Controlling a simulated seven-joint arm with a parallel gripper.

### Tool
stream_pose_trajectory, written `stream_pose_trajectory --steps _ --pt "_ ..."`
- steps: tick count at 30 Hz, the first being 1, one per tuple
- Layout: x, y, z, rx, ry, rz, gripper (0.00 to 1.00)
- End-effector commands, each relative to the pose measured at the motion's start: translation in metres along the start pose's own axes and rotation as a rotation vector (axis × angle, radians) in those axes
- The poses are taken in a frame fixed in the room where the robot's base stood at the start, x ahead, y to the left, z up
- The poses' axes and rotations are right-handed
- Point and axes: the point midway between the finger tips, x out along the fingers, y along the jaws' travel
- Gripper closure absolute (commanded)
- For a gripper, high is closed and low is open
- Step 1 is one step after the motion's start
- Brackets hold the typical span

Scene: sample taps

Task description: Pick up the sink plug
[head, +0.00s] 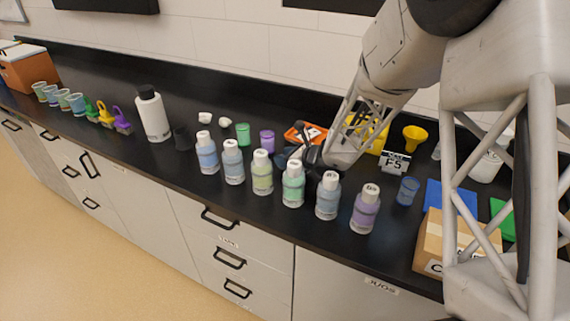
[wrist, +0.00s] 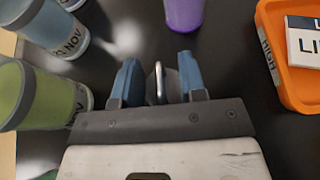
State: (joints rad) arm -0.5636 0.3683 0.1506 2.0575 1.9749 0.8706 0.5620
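My gripper (wrist: 159,70) is low over the black bench top, with its two blue fingers apart. Between the fingers in the wrist view is the sink plug (wrist: 160,84), a dark piece with a thin silver ring seen nearly edge-on. A gap shows between the ring and the left finger; the dark part lies nearer the right finger. I cannot tell whether either finger touches it. In the head view my gripper (head: 300,156) is behind the row of bottles, and the plug cannot be made out there.
Labelled bottles (head: 293,184) stand in a row in front of my gripper. A purple cup (wrist: 184,12) is just beyond the fingers. An orange tray (wrist: 272,90) with a label card lies to the right. A white bottle (head: 153,116) and a black cup (head: 182,138) stand farther left.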

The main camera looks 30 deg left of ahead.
Motion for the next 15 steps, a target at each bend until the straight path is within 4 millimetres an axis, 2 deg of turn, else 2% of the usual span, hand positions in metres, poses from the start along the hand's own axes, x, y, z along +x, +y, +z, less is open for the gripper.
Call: stream_pose_trajectory --steps 3,10,15 --pt "0.0 0.0 0.0 0.0 0.0 0.0 0.63" --pt "-0.0001 0.0 0.0 0.0 0.0 0.0 0.99" --pt "-0.0001 0.0 0.0002 0.0 0.0 0.0 1.0"
